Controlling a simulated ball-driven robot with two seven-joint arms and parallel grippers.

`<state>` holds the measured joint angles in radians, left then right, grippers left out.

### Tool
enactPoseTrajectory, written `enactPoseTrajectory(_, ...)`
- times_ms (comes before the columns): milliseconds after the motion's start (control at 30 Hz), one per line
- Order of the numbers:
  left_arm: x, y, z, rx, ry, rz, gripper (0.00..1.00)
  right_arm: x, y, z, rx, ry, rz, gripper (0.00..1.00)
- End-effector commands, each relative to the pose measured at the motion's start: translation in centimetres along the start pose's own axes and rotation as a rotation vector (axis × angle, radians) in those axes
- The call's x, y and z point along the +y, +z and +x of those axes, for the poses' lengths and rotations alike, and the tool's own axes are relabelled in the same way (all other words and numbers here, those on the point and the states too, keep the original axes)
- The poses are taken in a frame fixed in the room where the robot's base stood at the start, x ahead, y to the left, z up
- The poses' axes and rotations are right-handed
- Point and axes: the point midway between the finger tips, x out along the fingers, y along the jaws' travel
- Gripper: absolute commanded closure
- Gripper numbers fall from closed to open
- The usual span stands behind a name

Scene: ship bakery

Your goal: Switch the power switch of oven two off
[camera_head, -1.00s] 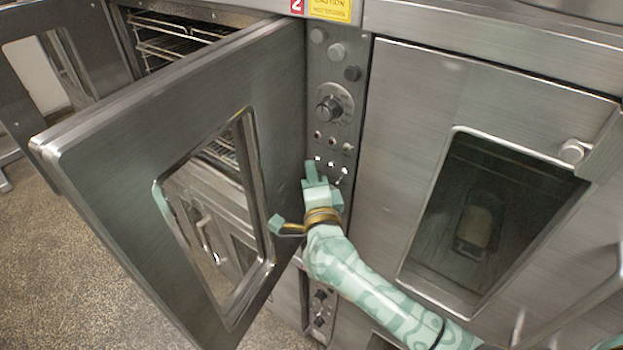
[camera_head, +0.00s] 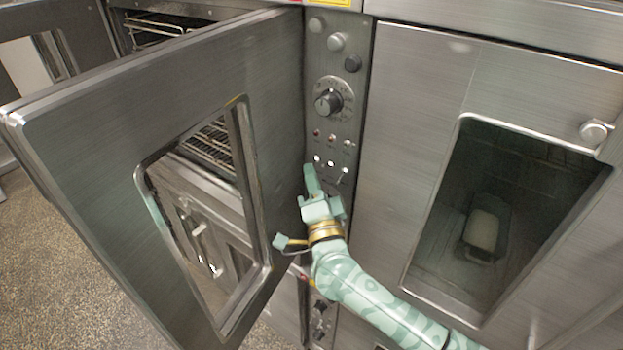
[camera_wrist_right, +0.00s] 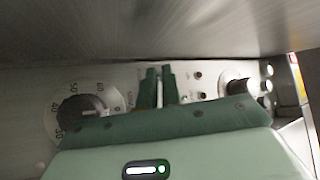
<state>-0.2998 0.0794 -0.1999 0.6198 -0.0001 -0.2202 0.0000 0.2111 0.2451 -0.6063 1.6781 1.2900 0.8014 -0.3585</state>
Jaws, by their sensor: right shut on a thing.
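The narrow control panel of oven two (camera_head: 336,68) stands upright between an open door and a closed door. It carries a black round knob (camera_head: 328,103), small indicator lights and a row of small switches (camera_head: 330,163). My right gripper (camera_head: 313,180) is at the panel just below the visible switches. In the right wrist view its two green fingers (camera_wrist_right: 158,88) are close together, between a numbered dial (camera_wrist_right: 80,115) and a black knob (camera_wrist_right: 238,88). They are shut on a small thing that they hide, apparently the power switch. Its position cannot be seen. My left gripper is out of view.
The open oven door (camera_head: 150,110) with a window stands close to the left of my right arm. The closed oven door (camera_head: 420,120) is on the right, with a loaf tin (camera_head: 487,232) behind its glass. Wire racks (camera_head: 155,28) show at upper left.

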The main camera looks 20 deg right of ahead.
Motion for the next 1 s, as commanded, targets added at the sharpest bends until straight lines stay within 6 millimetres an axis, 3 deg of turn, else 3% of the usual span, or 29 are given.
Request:
enactPoseTrajectory(133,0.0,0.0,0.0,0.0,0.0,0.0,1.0,0.2,0.1,-0.1,-0.002,0.004,-0.002,1.0)
enactPoseTrajectory(167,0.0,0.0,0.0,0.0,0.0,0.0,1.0,0.2,0.1,-0.1,-0.002,0.004,-0.002,0.88)
enactPoseTrajectory(200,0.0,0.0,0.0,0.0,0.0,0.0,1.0,0.2,0.1,-0.1,-0.002,0.004,-0.002,0.85)
enactPoseTrajectory(567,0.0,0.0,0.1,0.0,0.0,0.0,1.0,0.1,0.1,-0.7,-0.002,0.002,0.0,0.85)
enactPoseTrajectory(667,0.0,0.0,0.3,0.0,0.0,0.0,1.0,0.2,0.1,-2.3,-0.003,0.004,0.001,0.85)
enactPoseTrajectory(1000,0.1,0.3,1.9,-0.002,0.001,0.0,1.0,0.4,0.1,-11.5,-0.004,0.006,0.0,0.85)
